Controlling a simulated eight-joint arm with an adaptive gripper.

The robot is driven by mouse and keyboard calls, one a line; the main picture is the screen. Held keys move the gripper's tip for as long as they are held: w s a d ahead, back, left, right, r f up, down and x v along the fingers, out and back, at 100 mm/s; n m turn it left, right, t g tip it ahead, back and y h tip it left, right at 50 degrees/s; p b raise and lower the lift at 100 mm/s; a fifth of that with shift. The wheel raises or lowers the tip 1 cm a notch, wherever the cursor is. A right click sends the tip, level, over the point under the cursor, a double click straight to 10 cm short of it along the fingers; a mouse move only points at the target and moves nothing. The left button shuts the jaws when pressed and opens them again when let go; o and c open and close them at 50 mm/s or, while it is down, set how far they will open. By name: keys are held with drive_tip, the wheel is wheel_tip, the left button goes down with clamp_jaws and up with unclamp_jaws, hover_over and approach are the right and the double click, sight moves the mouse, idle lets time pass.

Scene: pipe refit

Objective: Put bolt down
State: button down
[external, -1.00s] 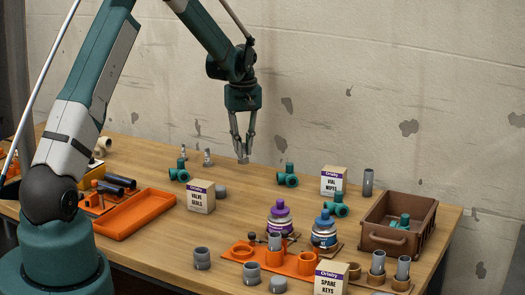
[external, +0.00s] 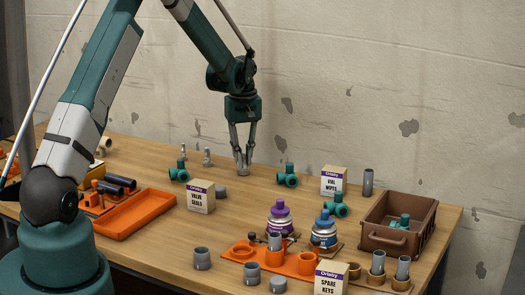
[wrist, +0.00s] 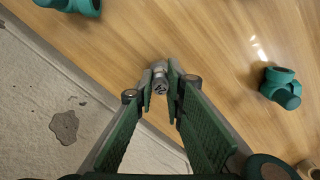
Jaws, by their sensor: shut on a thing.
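My gripper (external: 243,160) is shut on a small grey metal bolt and points straight down over the back of the wooden table (external: 130,160). In the wrist view the bolt (wrist: 160,80) shows between the fingertips of my gripper (wrist: 161,92). The bolt's lower end is at or just above the table top; I cannot tell whether it touches. Two similar grey bolts stand upright on the table to the left, one at the far left (external: 182,152) and one nearer my gripper (external: 207,156).
Teal pipe fittings lie left (external: 179,173) and right (external: 287,176) of my gripper. A Valve Seals box (external: 201,198) stands in front, with a grey cap (external: 221,192) behind it. The wall (external: 340,80) is close behind. The wood around the gripper is clear.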

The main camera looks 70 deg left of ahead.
drive_tip(key=shift+f, duration=0.15)
drive_tip(key=c, duration=2.4)
unclamp_jaws()
wheel_tip(320, 180, up, 12)
drive_tip(key=p, duration=0.1)
